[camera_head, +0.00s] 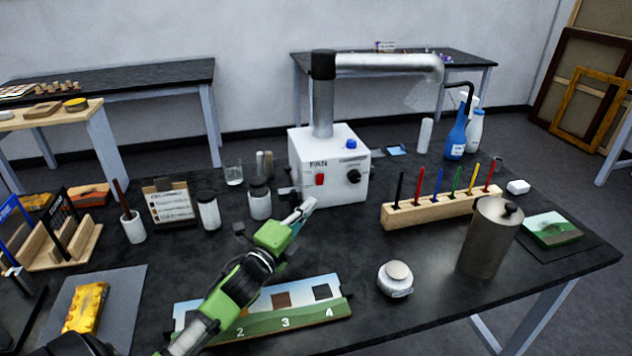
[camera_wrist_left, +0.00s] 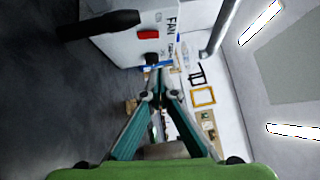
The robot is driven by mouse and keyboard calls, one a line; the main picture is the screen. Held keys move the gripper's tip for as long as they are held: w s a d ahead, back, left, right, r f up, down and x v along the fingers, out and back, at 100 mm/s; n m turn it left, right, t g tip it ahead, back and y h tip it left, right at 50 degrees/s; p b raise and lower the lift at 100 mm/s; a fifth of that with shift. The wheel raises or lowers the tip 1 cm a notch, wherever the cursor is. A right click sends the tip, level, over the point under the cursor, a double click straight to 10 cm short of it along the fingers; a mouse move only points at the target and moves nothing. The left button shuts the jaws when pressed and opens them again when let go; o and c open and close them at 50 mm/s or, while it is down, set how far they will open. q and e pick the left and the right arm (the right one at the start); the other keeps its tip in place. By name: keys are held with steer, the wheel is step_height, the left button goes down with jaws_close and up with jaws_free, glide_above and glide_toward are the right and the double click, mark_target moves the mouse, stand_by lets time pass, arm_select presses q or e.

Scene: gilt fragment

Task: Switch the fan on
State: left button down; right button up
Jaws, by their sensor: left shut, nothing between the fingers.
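The fan unit is a white box (camera_head: 306,150) labelled FAN, with a silver duct (camera_head: 385,62) rising from it. Its front carries a red switch (camera_head: 320,179) and a black knob (camera_head: 353,176); a blue button (camera_head: 351,143) sits on top. My left gripper (camera_head: 306,205) is shut and empty, just in front of and below the red switch. In the left wrist view the box shows sideways, with the red switch (camera_wrist_left: 148,34) beyond the closed fingertips (camera_wrist_left: 153,78), apart from them. I cannot tell which way the switch is set. My right gripper is out of view.
Jars (camera_head: 260,200) and a black part stand left of the box. A rack of coloured tools (camera_head: 440,208), a metal canister (camera_head: 488,238) and a small white jar (camera_head: 395,280) stand to the right. A numbered panel (camera_head: 262,308) lies under my left arm.

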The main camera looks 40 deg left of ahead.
mark_target(322, 174)
arm_select(q)
steer(key=shift+w+a+r+p, duration=0.25)
steer(key=shift+w+a, duration=0.35)
steer(key=shift+w, duration=0.8)
steer(key=shift+w+a+r+p, duration=0.1)
steer(key=shift+w+a+p, duration=0.35)
steer(key=shift+w, duration=1)
steer(key=shift+w+a+r+p, duration=0.2)
steer(key=shift+w+a, duration=0.5)
steer(key=shift+w, duration=0.7)
steer(key=shift+w+a+r+p, duration=0.15)
steer(key=shift+r+p, duration=0.25)
steer(key=shift+p, duration=0.4)
steer(key=shift+g+p, duration=0.3)
steer(key=shift+p, duration=0.05)
steer(key=shift+f+b, duration=0.25)
steer(key=shift+b, duration=0.05)
